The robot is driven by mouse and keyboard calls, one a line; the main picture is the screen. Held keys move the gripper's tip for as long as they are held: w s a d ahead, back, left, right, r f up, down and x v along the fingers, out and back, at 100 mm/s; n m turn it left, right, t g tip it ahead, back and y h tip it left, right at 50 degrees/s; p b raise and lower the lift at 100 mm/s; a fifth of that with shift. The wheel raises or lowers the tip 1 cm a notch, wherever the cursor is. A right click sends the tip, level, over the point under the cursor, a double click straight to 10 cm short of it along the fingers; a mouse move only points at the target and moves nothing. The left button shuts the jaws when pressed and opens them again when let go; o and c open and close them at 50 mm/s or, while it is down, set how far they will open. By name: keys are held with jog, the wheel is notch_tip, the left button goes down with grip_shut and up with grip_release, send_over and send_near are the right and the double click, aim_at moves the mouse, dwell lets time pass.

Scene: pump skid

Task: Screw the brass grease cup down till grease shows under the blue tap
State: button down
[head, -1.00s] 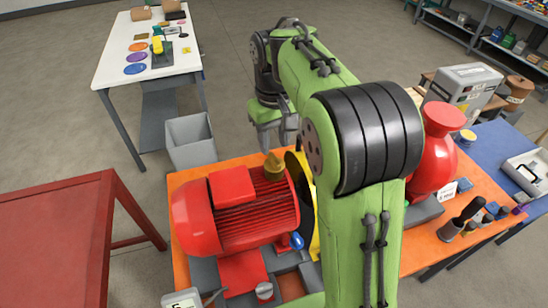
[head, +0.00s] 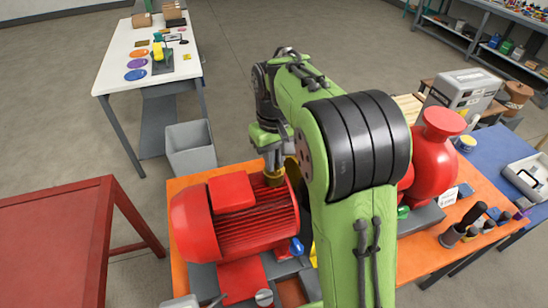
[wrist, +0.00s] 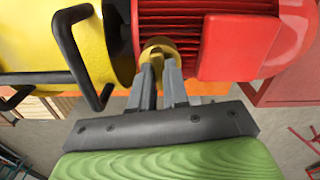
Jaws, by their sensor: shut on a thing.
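The brass grease cup (head: 274,180) stands on top of the red motor (head: 240,225), near its right end. My gripper (head: 272,168) points down at it from above, with its fingers at the cup. In the wrist view the two fingers of my gripper (wrist: 160,66) are shut on the yellow brass cup (wrist: 158,46), one on each side. The blue tap (head: 296,246) is at the lower right of the motor in the head view. I cannot make out any grease under it. The tap is not visible in the wrist view.
A yellow guard with a black handle (wrist: 75,50) is close left of my fingers in the wrist view. A red pump body (head: 435,165) stands right of my arm on the orange bench. A grey bin (head: 190,148) stands behind the bench. My arm hides the bench's middle.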

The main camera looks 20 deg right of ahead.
jog(key=shift+m, duration=0.3)
jog(key=m+p, duration=0.1)
jog(key=m, duration=0.2)
jog(key=shift+r+m+p, duration=0.1)
jog(key=shift+m+p, duration=0.2)
jog(key=shift+p, duration=0.1)
jog(key=shift+m+p, duration=0.4)
jog(key=shift+m, duration=1.9)
jog(key=c, duration=1.1)
grip_release()
notch_tip(320, 180, up, 16)
jog(key=shift+f+p, duration=0.15)
jog(key=shift+p, duration=1)
